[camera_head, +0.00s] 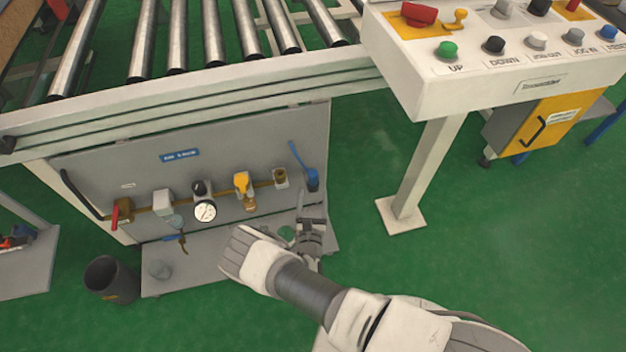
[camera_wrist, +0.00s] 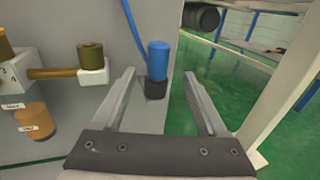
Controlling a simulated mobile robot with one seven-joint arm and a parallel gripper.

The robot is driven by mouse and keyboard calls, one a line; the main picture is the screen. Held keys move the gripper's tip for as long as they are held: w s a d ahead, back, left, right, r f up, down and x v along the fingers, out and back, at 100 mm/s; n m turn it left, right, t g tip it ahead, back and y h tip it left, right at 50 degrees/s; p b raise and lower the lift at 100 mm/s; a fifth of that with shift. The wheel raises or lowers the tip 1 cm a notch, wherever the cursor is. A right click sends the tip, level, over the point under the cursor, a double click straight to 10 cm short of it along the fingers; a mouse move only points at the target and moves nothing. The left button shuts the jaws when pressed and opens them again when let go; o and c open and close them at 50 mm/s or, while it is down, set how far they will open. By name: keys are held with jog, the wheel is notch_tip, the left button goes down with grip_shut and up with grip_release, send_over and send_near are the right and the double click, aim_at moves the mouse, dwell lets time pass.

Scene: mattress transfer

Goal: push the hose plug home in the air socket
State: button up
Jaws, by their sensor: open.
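The blue hose plug (camera_head: 312,178) stands upright in a dark holder at the right end of the grey panel, with a blue hose beside it. In the wrist view, the plug (camera_wrist: 158,58) shows between my finger lines, nearer the left finger, its dark holder (camera_wrist: 156,88) below. The brass air socket (camera_head: 281,177) is on a white block left of the plug; it also shows in the wrist view (camera_wrist: 90,56). My gripper (camera_head: 311,208) is open and empty, just below the plug in the head view; its fingers (camera_wrist: 160,75) point toward the panel. I cannot tell their exact distance from the plug.
The panel (camera_head: 100,163) carries a red-handled valve (camera_head: 118,213), a gauge (camera_head: 205,211) and a yellow fitting (camera_head: 242,184) along a brass pipe. A control console (camera_head: 400,60) stands at upper right on a white post (camera_head: 425,165). Green floor lies open right of the panel.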

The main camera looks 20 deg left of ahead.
aim_at(313, 180)
jog(key=shift+r+b+x, duration=0.2)
jog(key=shift+b+x, duration=0.4)
jog(key=shift+x, duration=1.15)
jog(key=shift+r+b+x, duration=0.2)
jog(key=shift+b+x, duration=0.35)
jog(key=shift+x, duration=1.25)
jog(key=shift+s+a, duration=0.1)
jog(key=shift+a, duration=0.05)
grip_shut()
